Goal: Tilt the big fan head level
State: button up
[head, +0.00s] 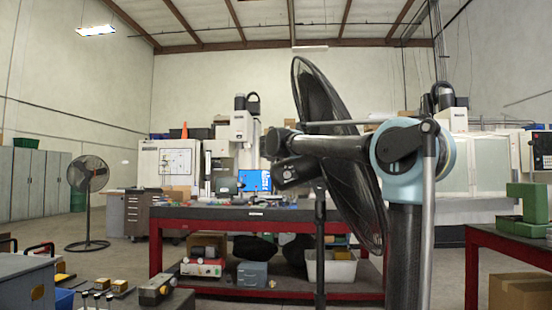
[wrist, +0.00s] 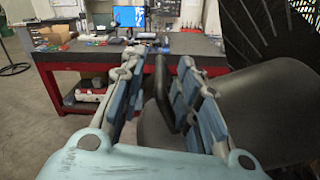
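The big fan's black round grille (head: 328,110) stands tilted in the head view, its top leaning left and its bottom out to the right. Its dark pole (head: 320,240) is upright. The wrist view shows part of the grille (wrist: 275,30) at upper right and the dark grey motor housing (wrist: 225,110) below it. My gripper (wrist: 156,65) is open at the back of the housing. A dark upright handle-like part (wrist: 162,90) shows between its fingers, nearer the right one; whether they touch is unclear. In the head view my arm hides part of the fan, and the fingers cannot be made out.
A red workbench (head: 230,212) with tools and a blue screen stands behind the fan. A smaller standing fan (head: 88,175) is at left. Another red table (head: 490,238) with green boxes is at right. A grey cart (head: 30,275) is at lower left. Floor is open around the smaller fan.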

jog(key=shift+w, duration=1.4)
grip_shut()
